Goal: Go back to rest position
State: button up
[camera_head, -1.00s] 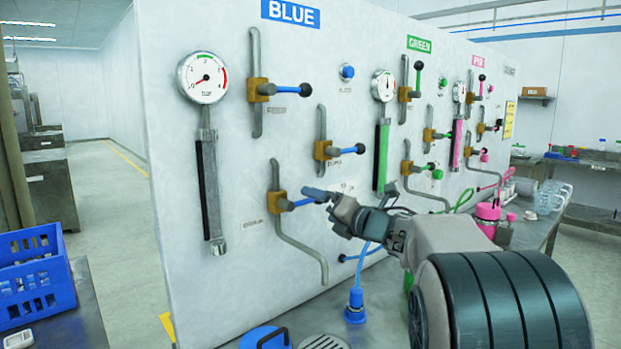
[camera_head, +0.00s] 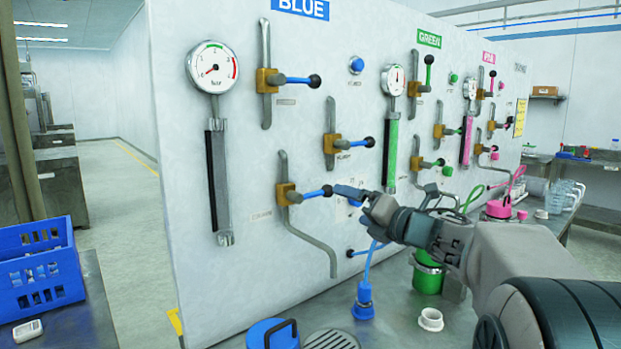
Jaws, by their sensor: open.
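My gripper (camera_head: 352,194) is in front of the white panel (camera_head: 265,170), just right of the lowest blue valve lever (camera_head: 308,194). Its fingers point left toward the lever's dark knob (camera_head: 327,191). I cannot tell if a fingertip touches the knob. The jaws are open and nothing shows held between them. That lever sticks out sideways to the right from its brass valve body (camera_head: 286,194). My arm reaches in from the lower right and hides part of the table and panel foot.
A blue-lidded drum (camera_head: 273,334), a blue hose coupling (camera_head: 363,300), a green container (camera_head: 428,273) and a white ring (camera_head: 430,320) stand on the metal table below. A blue crate (camera_head: 40,270) is at left. Other valve levers, such as the middle blue one (camera_head: 356,143), jut from the panel.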

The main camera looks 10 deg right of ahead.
jog(key=s+d+f+m+g+h+p, duration=0.1)
jog(key=s+d+m+h+p, duration=0.4)
jog(key=m, duration=0.6)
jog(key=s+d+f+m+h+p, duration=0.1)
jog(key=s+f+m+h, duration=0.1)
jog(key=m+h, duration=0.65)
jog(key=s+a+f+m+g+y+p, duration=0.1)
jog(key=s+a+f+m+g, duration=0.1)
jog(key=s, duration=0.6)
jog(key=s+a+f+m+g+y+p, duration=0.1)
jog(key=s+a+f+m+g+p, duration=0.1)
jog(key=s+f+m+g, duration=0.3)
jog(key=s+a+f+m+g+y+p, duration=0.1)
jog(key=s+a+f+m+g+p, duration=0.1)
jog(key=s+a+f+m+g, duration=0.2)
jog(key=s+m, duration=0.3)
jog(key=s, duration=0.4)
jog(key=shift+f+y, duration=0.2)
jog(key=shift+y, duration=0.15)
